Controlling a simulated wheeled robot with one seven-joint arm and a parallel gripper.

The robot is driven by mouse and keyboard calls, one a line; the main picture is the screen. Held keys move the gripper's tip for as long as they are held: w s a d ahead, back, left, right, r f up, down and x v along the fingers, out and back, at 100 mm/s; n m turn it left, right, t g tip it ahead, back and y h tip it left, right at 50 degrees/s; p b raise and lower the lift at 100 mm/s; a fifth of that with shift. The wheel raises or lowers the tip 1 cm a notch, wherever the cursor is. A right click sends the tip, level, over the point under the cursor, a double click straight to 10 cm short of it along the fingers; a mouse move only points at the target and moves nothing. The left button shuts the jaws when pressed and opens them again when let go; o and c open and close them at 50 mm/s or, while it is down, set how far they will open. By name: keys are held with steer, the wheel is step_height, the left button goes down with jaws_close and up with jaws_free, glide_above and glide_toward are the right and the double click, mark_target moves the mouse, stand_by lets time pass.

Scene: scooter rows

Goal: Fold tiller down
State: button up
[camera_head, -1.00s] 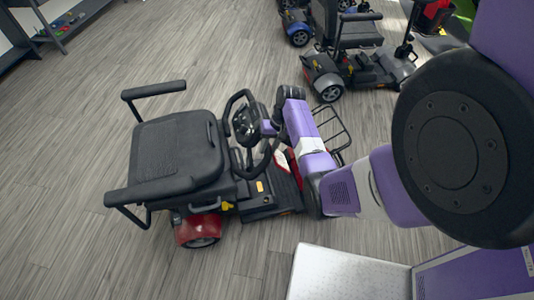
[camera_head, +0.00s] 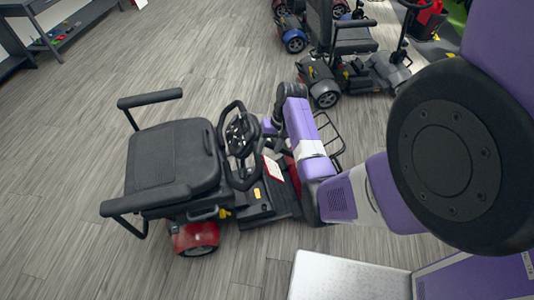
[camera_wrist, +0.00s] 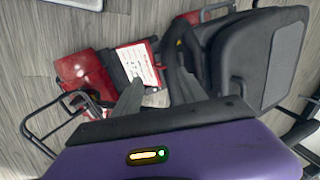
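The near scooter has a black seat (camera_head: 172,160), a red rear fender (camera_head: 195,237) and a dark footboard (camera_head: 262,205). Its tiller (camera_head: 238,136), with a black loop handle, leans close to the seat front. The seat also shows in the wrist view (camera_wrist: 262,60), and part of the black loop (camera_wrist: 192,48) lies beside the fingers. My gripper (camera_wrist: 157,84) has its fingers apart, with a white card (camera_wrist: 138,64) and red bodywork visible beyond the gap. Whether a finger touches the tiller cannot be told. In the head view, my purple arm hides the fingers and the scooter's front.
A wire basket (camera_head: 328,135) sticks out at the scooter's front, past my arm. Other scooters (camera_head: 345,60) stand at the back right. A low shelf (camera_head: 70,25) is at the far left. The floor (camera_head: 70,120) left of the scooter is clear.

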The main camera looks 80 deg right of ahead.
steer(key=shift+v, duration=2.05)
